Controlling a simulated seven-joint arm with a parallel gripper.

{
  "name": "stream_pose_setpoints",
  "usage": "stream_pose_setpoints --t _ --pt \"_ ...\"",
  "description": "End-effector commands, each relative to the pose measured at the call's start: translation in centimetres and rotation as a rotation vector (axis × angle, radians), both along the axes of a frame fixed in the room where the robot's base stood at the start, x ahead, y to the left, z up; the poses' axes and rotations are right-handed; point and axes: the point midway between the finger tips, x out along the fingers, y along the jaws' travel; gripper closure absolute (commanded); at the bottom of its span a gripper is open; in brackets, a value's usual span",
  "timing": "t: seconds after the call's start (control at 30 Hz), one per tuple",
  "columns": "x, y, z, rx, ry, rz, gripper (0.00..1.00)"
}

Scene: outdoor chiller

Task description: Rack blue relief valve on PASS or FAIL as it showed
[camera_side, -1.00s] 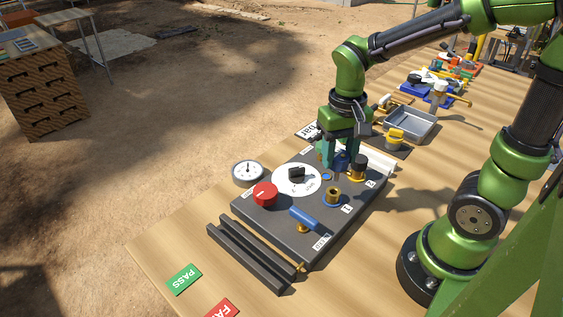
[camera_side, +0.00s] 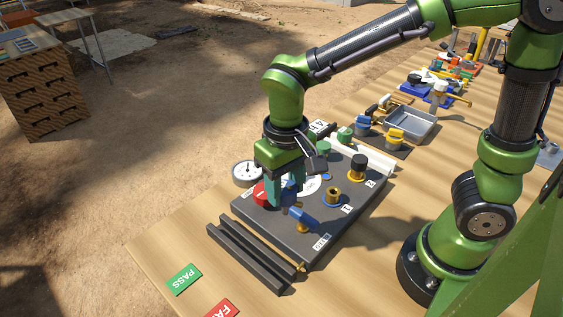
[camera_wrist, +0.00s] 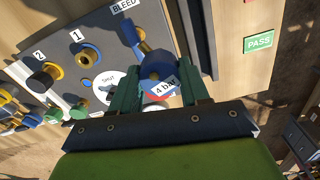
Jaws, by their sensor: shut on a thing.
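My gripper (camera_side: 284,192) is shut on a blue relief valve (camera_side: 291,198), over the near left part of the test panel (camera_side: 318,250). In the wrist view the blue valve (camera_wrist: 157,65) is between the fingers (camera_wrist: 160,84), with a "4 bar" label facing the camera. The blue bleed handle (camera_side: 303,218) is just beside it; whether they touch I cannot tell. The dark two-railed rack (camera_side: 245,252) lies left of the panel, empty of valves. The green PASS sign (camera_side: 184,279) and red FAIL sign (camera_side: 222,308) lie beside it.
A red knob (camera_side: 261,193) is next to my gripper and a gauge (camera_side: 247,173) stands at the panel's left edge. Brass port 1 (camera_side: 332,197) is bare. A dark-capped fitting (camera_side: 357,166) is on port 2. Blue (camera_side: 362,125) and yellow (camera_side: 396,138) valves stand by the grey tray (camera_side: 411,123).

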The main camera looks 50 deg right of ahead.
Motion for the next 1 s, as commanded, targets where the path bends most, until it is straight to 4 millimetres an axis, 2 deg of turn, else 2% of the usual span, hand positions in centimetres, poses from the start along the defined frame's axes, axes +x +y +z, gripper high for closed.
stream_pose_setpoints --t 0.03,0.1,0.2,0.3,0.7,1.0 --pt "-0.4 2.0 -0.1 0.0 0.001 0.049 1.0" --pt "-0.8 4.1 -0.1 0.0 0.001 0.094 1.0" --pt "-1.4 6.1 -0.1 0.001 0.0 0.138 1.0" --pt "-1.8 7.1 -0.2 0.001 0.0 0.16 1.0" --pt "-1.9 7.3 -0.1 0.001 -0.001 0.163 1.0" --pt "-2.0 7.3 -3.1 -0.001 0.003 0.163 1.0"
